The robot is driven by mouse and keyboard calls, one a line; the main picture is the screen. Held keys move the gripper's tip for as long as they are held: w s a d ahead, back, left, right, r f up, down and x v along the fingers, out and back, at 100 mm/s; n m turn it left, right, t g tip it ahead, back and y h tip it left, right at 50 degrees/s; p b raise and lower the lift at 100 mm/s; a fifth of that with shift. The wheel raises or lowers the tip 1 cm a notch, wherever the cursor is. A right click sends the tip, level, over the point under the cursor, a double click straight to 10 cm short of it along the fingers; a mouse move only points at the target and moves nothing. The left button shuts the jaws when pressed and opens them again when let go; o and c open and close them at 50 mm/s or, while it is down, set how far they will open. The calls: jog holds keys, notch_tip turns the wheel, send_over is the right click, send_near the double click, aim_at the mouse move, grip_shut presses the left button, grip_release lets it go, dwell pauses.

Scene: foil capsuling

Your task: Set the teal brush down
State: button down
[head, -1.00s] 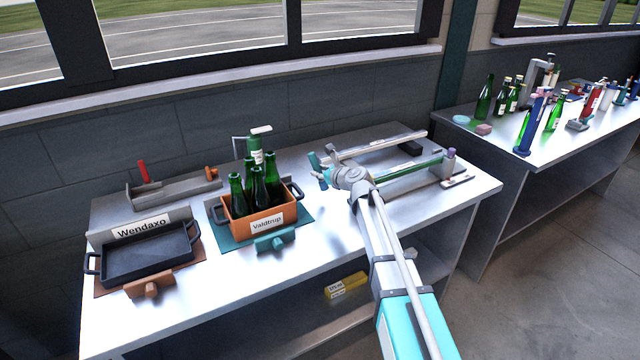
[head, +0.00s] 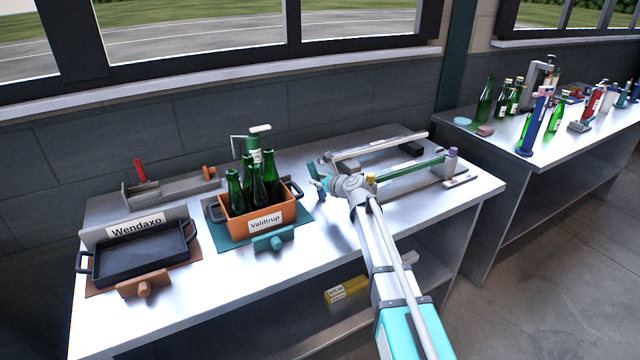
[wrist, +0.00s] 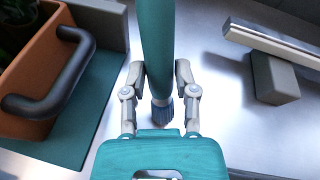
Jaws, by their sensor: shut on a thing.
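The teal brush (wrist: 155,40) is held between the fingers of my gripper (wrist: 160,85). In the wrist view its teal shaft runs from the top edge down past the fingers, with a blue ridged end (wrist: 163,113) below them. In the head view the brush (head: 314,170) shows small at the tip of my arm, above the bench to the right of the orange crate. My gripper (head: 325,182) is shut on it. I cannot tell whether the lower end touches the bench.
The orange Valdtrup crate (head: 290,212) with green bottles stands on a teal mat left of my gripper. A black Wendaxo tray (head: 145,256) is farther left. A metal rail (head: 380,146) and a green rod (head: 410,167) lie right. Bare bench lies between crate and rail.

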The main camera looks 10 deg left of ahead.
jog(key=shift+f, duration=0.15)
jog(key=shift+c, duration=2)
grip_release()
jog(key=shift+r, duration=0.25)
jog(key=p+v, duration=0.3)
jog(key=v, duration=0.9)
